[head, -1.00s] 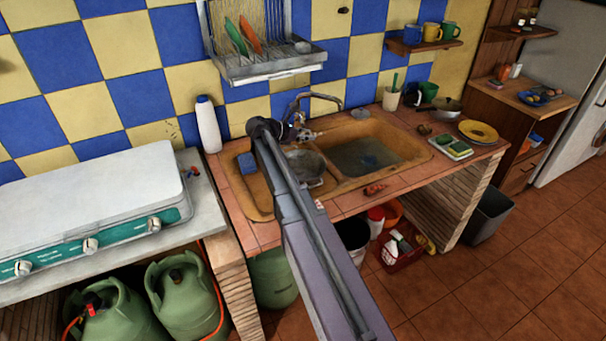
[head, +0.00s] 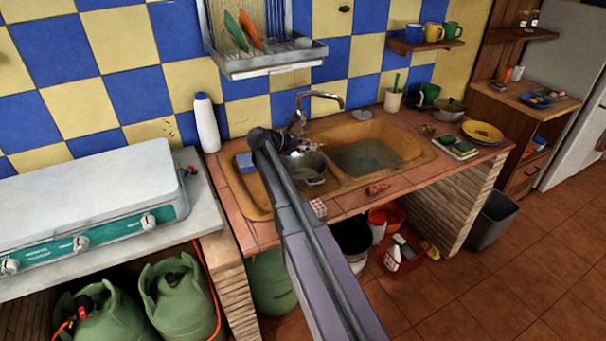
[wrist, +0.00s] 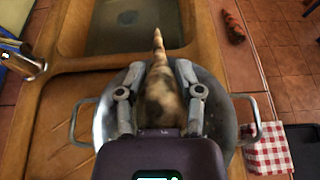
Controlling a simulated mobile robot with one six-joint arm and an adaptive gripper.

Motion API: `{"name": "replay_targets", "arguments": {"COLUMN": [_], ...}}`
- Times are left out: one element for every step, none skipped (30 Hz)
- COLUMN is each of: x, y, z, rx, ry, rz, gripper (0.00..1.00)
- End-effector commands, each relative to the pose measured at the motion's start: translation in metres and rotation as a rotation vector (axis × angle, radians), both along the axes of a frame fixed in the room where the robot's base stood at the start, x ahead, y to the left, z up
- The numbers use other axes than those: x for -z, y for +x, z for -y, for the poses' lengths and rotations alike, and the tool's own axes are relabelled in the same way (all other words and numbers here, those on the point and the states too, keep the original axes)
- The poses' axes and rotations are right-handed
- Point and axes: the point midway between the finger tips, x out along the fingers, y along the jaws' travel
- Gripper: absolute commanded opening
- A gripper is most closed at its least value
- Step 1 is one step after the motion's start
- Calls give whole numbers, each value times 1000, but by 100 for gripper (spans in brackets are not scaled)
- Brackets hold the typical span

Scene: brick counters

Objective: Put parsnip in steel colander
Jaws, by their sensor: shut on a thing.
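My gripper (wrist: 160,95) is shut on a brownish, mottled parsnip (wrist: 160,100), whose thin tip points away past the fingers in the wrist view. The steel colander (wrist: 104,122) is a round metal bowl with two loop handles, directly beneath my gripper and the parsnip in that view. In the head view the colander (head: 310,167) sits in the left part of the orange-brown sink unit, partly hidden by my arm. The gap between parsnip and colander cannot be judged exactly.
The sink basin (wrist: 130,30) lies beyond the colander. A reddish-brown vegetable (wrist: 232,25) and a red checkered item (wrist: 268,152) are along the counter's front edge. A tap (head: 320,96) stands behind, and a blue sponge (head: 244,162) lies left.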

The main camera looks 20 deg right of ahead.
Motion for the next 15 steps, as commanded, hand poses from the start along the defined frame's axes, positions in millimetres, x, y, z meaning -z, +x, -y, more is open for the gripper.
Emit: {"name": "replay_targets", "arguments": {"x": [0,0,0,0,0,0,0,0,0,0,0,0,0,0,0], "y": [0,0,0,0,0,0,0,0,0,0,0,0,0,0,0], "z": [0,0,0,0,0,0,1,1,1,1,1,1,1,1,1], "rx": [0,0,0,0,0,1,1,1,1,1,1,1,1,1,1], "ry": [0,0,0,0,0,0,0,0,0,0,0,0,0,0,0], "rz": [0,0,0,0,0,0,0,0,0,0,0,0,0,0,0], "gripper": [0,0,0,0,0,0,52,61,73,82,89,89,89,89,89]}}
